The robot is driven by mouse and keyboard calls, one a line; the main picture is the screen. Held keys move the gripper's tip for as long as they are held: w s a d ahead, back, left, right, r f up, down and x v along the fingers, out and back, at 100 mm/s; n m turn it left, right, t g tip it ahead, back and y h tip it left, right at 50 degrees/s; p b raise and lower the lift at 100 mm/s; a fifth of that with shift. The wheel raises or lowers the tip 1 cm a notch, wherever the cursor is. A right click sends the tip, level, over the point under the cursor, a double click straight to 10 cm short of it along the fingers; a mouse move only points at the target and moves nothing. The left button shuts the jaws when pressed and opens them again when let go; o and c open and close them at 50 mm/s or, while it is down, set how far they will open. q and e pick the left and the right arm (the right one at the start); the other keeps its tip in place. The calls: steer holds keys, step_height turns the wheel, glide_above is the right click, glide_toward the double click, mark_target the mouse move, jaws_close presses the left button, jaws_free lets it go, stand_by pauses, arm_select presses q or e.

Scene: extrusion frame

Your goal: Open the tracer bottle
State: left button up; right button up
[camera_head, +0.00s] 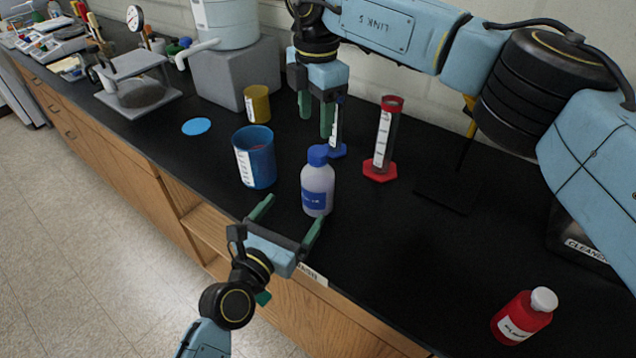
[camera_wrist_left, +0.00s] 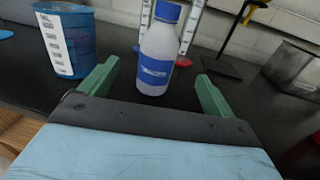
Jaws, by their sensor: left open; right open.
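The tracer bottle appears to be the white bottle (camera_head: 317,190) with a blue cap (camera_head: 318,154) and blue label, upright on the black bench near its front edge. The cap is on it. In the left wrist view the bottle (camera_wrist_left: 157,52) stands beyond and between the open fingers. My left gripper (camera_head: 287,218) is open and empty, low at the bench edge, its fingers pointing toward the bottle without touching it. My right gripper (camera_head: 316,120) is open, pointing down behind the bottle, above a blue-based graduated cylinder (camera_head: 337,135), which it partly hides.
A blue beaker (camera_head: 256,166) stands left of the bottle, with a yellow cup (camera_head: 257,104) behind. A red-based cylinder (camera_head: 382,142) stands to the right. A red bottle with a white cap (camera_head: 523,316) is at front right. The bench between the bottle and red bottle is clear.

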mark_target(321, 173)
arm_select(q)
steer(key=shift+w+d+r, duration=0.1)
steer(key=shift+w+d, duration=0.05)
steer(key=shift+w, duration=0.15)
arm_select(e)
steer(key=shift+d+r, duration=0.2)
steer(key=shift+d, duration=0.05)
arm_select(q)
steer(key=x, duration=1.2)
steer(key=shift+w+d, duration=0.1)
steer(key=shift+w, duration=0.25)
steer(key=c, duration=1.5)
jaws_close()
arm_select(e)
steer(key=shift+m, duration=0.4)
steer(key=m, duration=0.4)
steer(key=shift+a, duration=0.1)
steer(key=m, duration=0.4)
steer(key=shift+f, duration=4.05)
